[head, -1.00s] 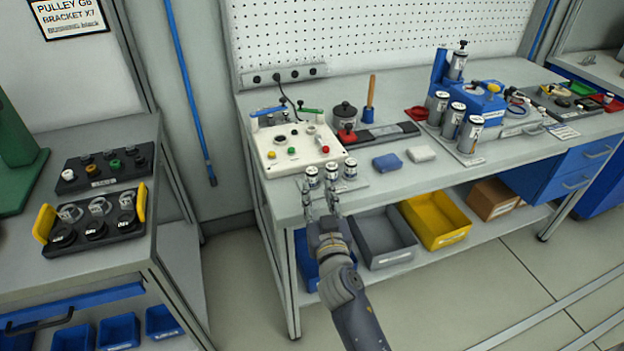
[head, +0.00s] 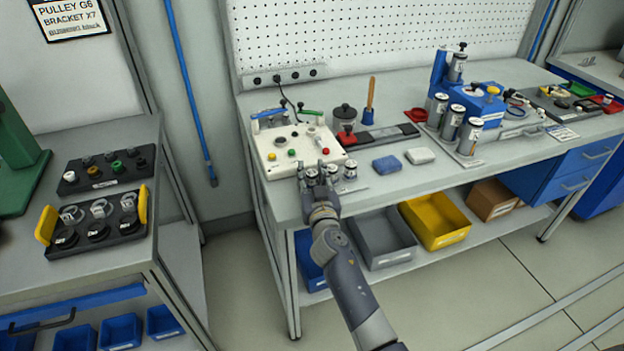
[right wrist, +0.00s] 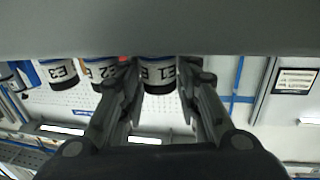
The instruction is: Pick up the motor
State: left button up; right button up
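Three small silver-and-black motors stand in a row at the front edge of the bench. The leftmost motor (head: 311,174) is partly hidden by my right gripper (head: 313,174); the others are the middle motor (head: 333,171) and the right motor (head: 350,168). In the right wrist view, the motor labelled E1 (right wrist: 158,74) stands between the fingers of my right gripper (right wrist: 160,80), which look open around it. Whether they touch it is hard to tell. Motors E2 (right wrist: 101,72) and E3 (right wrist: 60,74) show to the left. My left gripper is not in view.
A white test box (head: 291,150) with buttons stands just behind the motors. Larger silver cylinders (head: 470,135) stand farther right. Bins, including a yellow one (head: 437,222), sit on the lower shelf.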

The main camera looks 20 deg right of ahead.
grip_shut()
